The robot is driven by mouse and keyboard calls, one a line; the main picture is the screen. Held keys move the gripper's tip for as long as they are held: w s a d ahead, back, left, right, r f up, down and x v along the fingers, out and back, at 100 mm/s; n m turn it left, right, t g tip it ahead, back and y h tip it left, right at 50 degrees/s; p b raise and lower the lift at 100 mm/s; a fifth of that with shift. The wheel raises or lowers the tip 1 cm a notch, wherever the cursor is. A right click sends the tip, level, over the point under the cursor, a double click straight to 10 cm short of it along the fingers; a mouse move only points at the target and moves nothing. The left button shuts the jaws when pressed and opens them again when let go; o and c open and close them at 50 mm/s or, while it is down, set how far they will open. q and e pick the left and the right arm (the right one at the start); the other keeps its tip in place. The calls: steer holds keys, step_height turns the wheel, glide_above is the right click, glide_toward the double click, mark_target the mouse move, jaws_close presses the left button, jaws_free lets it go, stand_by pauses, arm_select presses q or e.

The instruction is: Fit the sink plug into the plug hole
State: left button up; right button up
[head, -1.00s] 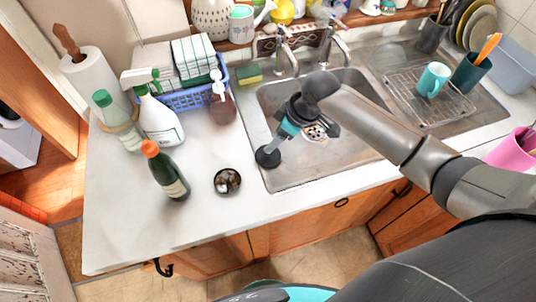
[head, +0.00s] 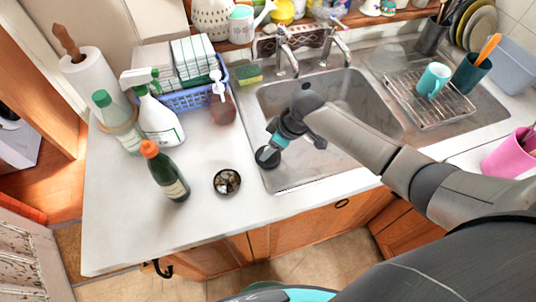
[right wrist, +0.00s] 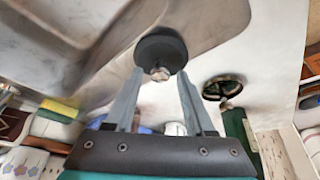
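The sink plug (head: 266,157) is a dark round disc on the rim at the sink's front left corner. In the right wrist view the plug (right wrist: 170,46) shows a small pale knob between my fingertips. In the head view my right gripper (head: 272,150) is just above and beside the plug. The sink basin (head: 350,92) is to the right. The plug hole is hidden behind my right arm. My left gripper is not in view.
A round dark dish (head: 227,181) and a green bottle (head: 168,172) stand left of the plug. A blue basket (head: 190,98), soap bottle (head: 222,106) and sponge (head: 248,73) are behind. A tap (head: 286,52) and wire rack (head: 430,98) border the basin.

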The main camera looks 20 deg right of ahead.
jaws_close()
steer(key=shift+r, duration=0.15)
stand_by(0.4)
